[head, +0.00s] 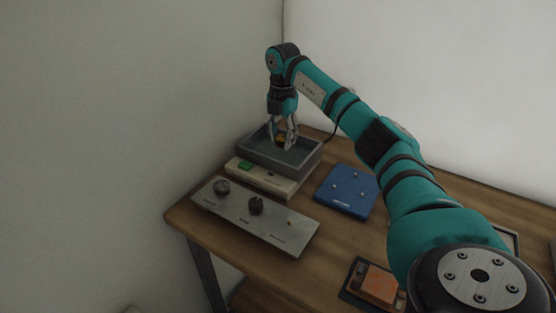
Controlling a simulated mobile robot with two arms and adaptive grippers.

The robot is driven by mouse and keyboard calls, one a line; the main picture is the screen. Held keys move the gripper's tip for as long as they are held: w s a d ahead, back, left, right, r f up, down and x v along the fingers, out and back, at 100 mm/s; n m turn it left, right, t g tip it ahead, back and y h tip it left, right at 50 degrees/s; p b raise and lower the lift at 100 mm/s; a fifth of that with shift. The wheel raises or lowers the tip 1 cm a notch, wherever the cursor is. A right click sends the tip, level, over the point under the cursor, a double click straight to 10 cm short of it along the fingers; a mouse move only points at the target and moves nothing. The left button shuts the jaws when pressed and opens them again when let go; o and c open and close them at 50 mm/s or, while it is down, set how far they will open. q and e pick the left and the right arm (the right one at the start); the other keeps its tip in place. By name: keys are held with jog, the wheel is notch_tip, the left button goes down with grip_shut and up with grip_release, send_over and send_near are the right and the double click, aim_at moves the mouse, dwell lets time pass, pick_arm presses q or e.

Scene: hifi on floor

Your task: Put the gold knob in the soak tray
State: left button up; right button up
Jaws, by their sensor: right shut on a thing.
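My left gripper is not in view.
The pale base unit (282,188) has a green button (245,165). In front lies a grey panel (230,213) with two dark knobs and a small brass post. A blue board (345,203) with pegs lies right of the tray. An orange block (380,284) sits near the front. Walls stand behind and left.

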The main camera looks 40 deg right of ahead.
aim_at(283, 137)
jog(key=f, duration=0.4)
jog(key=shift+s+d+f, duration=0.1)
jog(key=shift+s+d, duration=0.05)
jog(key=shift+s, duration=0.05)
jog(key=shift+w+f+p, duration=0.1)
jog(key=shift+f+p, duration=0.25)
jog(key=shift+f, duration=1.65)
jog(key=o, duration=0.9)
jog(key=shift+f, duration=0.1)
notch_tip(283, 137, up, 12)
jog(key=shift+r+b, duration=0.15)
jog(key=shift+b, duration=0.35)
